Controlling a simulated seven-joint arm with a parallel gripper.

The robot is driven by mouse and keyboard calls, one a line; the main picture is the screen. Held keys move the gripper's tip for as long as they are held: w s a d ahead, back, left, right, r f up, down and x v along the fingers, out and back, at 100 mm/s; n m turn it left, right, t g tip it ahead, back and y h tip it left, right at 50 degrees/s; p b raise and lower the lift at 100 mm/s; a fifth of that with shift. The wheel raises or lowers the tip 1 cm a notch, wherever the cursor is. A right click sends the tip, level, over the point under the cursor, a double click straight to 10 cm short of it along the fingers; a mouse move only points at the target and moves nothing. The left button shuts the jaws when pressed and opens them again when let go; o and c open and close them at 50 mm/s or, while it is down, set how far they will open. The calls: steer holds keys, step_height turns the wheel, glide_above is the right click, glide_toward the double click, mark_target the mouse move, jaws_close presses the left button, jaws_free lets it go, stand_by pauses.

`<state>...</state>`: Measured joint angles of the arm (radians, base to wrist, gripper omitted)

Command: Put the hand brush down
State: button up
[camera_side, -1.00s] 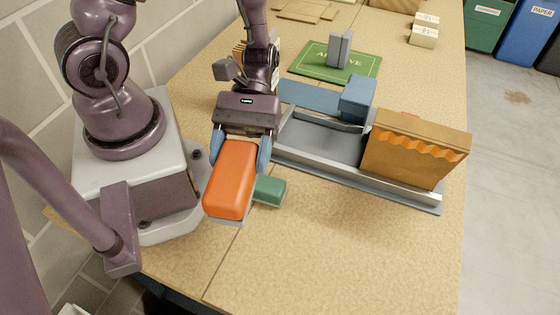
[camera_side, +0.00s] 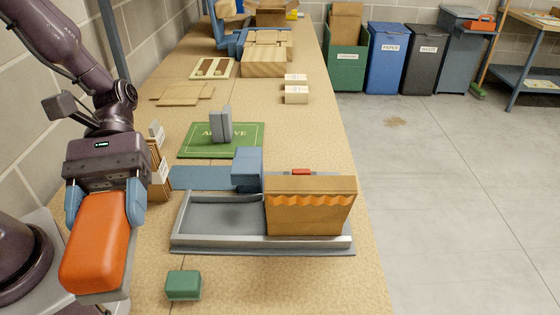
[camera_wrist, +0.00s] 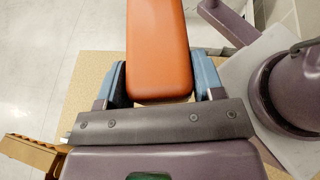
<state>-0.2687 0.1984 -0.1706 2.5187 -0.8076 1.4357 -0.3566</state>
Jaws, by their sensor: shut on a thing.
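The hand brush (camera_side: 95,240) has a thick orange body with a pale strip along its lower edge. My gripper (camera_side: 105,200) is shut on it, with blue fingers on both sides, at the left of the side view. The brush is held out in front of the fingers, tilted toward the camera. In the wrist view the orange body (camera_wrist: 158,45) sits between the two fingers (camera_wrist: 160,85) and runs up out of the picture. It appears to be off the bench top (camera_side: 350,285), though the height is unclear. The bristles are hidden.
A small green block (camera_side: 183,285) lies on the bench right of the brush. Behind it is a grey metal-railed tray (camera_side: 215,245) with a brown bag-like box (camera_side: 310,212). A green mat (camera_side: 190,145) carries a grey upright piece (camera_side: 220,125). Bare bench lies at the front right.

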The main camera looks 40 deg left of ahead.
steer(key=shift+w+r, duration=0.25)
steer(key=shift+r, duration=0.1)
steer(key=w+a+n+t+y, duration=0.1)
steer(key=w+a+n+t, duration=0.45)
steer(key=w, duration=0.95)
steer(key=w+a+n+t, duration=0.5)
steer(key=w+a+t, duration=0.1)
steer(key=w, duration=0.8)
steer(key=w+a+n+t+y, duration=0.1)
steer(key=w+a+n+t, duration=0.45)
steer(key=w, duration=0.95)
steer(key=shift+m, duration=0.3)
steer(key=f, duration=1.2)
steer(key=a+f, duration=0.1)
steer(key=f, duration=0.6)
steer(key=shift+f, duration=2.35)
steer(key=shift+f, duration=0.1)
steer(key=o, duration=0.9)
steer(key=shift+f, duration=0.1)
steer(key=shift+o, duration=0.4)
